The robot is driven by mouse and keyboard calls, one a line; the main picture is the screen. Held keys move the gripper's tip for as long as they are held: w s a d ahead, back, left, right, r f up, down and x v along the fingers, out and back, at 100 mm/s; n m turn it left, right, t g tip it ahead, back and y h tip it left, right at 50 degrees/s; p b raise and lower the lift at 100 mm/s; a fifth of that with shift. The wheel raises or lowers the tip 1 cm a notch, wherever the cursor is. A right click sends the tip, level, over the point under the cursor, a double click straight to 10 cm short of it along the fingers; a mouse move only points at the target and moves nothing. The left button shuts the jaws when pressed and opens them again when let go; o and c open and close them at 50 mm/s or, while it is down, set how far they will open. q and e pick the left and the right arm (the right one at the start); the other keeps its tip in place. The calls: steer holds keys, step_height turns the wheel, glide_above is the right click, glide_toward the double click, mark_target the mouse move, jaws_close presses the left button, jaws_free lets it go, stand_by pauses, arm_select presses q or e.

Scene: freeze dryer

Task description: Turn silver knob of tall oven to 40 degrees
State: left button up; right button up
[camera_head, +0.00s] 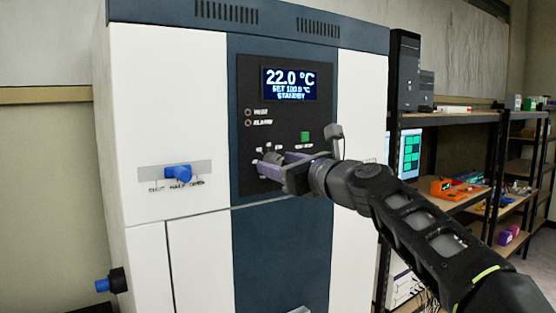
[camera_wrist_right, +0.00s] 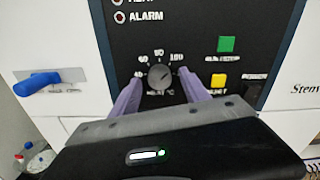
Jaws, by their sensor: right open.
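The tall oven is a white cabinet (camera_head: 170,90) with a dark blue middle panel. Its display (camera_head: 289,83) reads 22.0 °C, SET 100.0 °C, STANDBY. The silver knob (camera_wrist_right: 160,77) shows in the right wrist view, on the black control panel (camera_wrist_right: 200,25), with a printed scale around it that includes 60, 80 and 100. My right gripper (camera_wrist_right: 164,88) is open, with one purple finger on each side of the knob; I cannot tell whether they touch it. In the head view my right gripper (camera_head: 268,168) is at the panel and hides the knob. My left gripper is not in view.
A green button (camera_wrist_right: 226,44) and a yellow button (camera_wrist_right: 218,80) sit right of the knob. A blue lever (camera_head: 179,172) is on the left white door. A blue-tipped fitting (camera_head: 110,282) juts from the oven's lower left. Shelves (camera_head: 450,190) with equipment stand at right.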

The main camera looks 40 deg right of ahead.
steer(key=shift+w, duration=0.45)
steer(key=shift+c, duration=0.3)
jaws_close()
